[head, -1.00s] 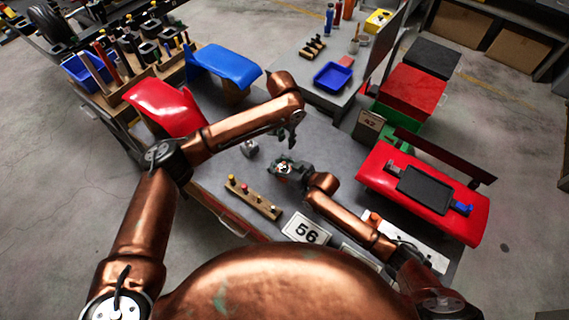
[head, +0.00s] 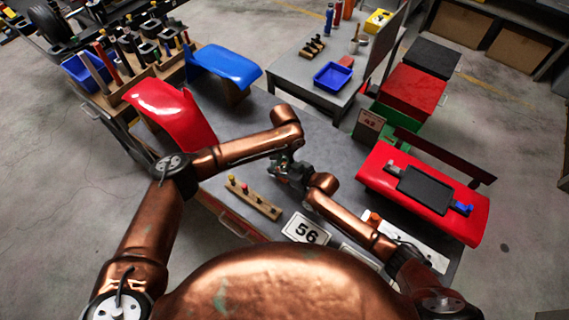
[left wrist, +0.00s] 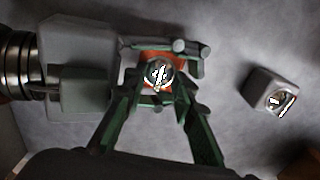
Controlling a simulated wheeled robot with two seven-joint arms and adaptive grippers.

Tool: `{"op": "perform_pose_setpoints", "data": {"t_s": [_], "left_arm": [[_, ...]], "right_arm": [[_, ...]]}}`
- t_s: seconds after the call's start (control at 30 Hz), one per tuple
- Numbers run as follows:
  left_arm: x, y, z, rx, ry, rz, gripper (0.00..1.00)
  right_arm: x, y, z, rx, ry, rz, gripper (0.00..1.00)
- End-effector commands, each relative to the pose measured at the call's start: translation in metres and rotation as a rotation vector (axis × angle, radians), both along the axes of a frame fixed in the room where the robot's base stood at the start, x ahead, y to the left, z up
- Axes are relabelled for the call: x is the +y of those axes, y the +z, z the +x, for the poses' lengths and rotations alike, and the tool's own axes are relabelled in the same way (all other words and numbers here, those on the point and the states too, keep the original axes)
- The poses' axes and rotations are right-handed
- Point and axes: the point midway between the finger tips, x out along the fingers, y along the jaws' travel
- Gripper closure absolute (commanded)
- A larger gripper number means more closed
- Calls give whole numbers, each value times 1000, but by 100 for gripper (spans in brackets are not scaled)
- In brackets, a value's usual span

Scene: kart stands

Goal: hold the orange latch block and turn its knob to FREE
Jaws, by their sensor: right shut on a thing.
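In the left wrist view the orange latch block (left wrist: 175,58) has a round metal knob (left wrist: 158,75) with a pale mark facing my camera. My right gripper (left wrist: 165,70) comes in from the left and is shut on the block. It shows in the head view (head: 290,175) above the grey bench. My left gripper (left wrist: 160,100) is over the block, its green fingers spread to either side of the knob; it looks open. In the head view the grippers overlap and hide the block. I cannot read the knob's setting.
A grey block with a knob (left wrist: 268,94) sits on the bench right of the grippers in the left wrist view.

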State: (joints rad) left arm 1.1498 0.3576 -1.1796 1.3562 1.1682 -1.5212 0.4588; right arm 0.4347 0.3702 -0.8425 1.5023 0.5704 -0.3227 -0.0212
Motion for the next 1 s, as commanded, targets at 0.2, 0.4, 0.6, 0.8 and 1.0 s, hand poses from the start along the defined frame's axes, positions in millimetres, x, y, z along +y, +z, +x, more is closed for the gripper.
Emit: {"op": "perform_pose_setpoints", "data": {"t_s": [0.2,0.4,0.6,0.8,1.0], "left_arm": [[0,-2,0,0,0,0,75],[0,-2,0,0,0,0,83],[0,-2,0,0,0,0,97],[0,-2,0,0,0,0,100],[0,-2,0,-1,-1,1,100]], "right_arm": [[0,0,0,0,0,0,100],[0,0,0,0,0,0,100],[0,0,0,0,0,0,100],[0,0,0,0,0,0,100],[0,0,0,0,0,0,100]]}}
